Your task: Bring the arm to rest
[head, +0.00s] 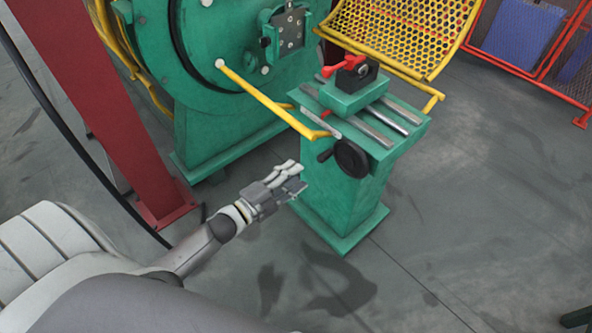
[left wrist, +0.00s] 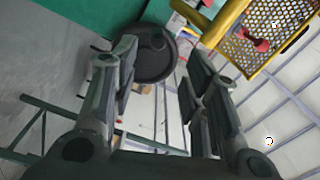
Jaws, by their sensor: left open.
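My left arm comes in from the lower left in the head view. Its gripper (head: 291,181) is in the air beside the green pedestal (head: 345,190), a little left of it, with nothing held. In the left wrist view the two fingers of this gripper (left wrist: 160,95) stand wide apart with empty space between them. A black handwheel (left wrist: 155,55) shows beyond the fingertips there. The same handwheel (head: 351,158) sits on the pedestal's front in the head view, right of and above the gripper. My right gripper is in neither view.
A yellow bar (head: 270,102) reaches from the green machine (head: 220,110) toward the pedestal, above the gripper. A red clamp lever (head: 343,65) sits on top of the pedestal. A yellow mesh guard (head: 395,35) stands behind. A red post (head: 125,120) rises at left.

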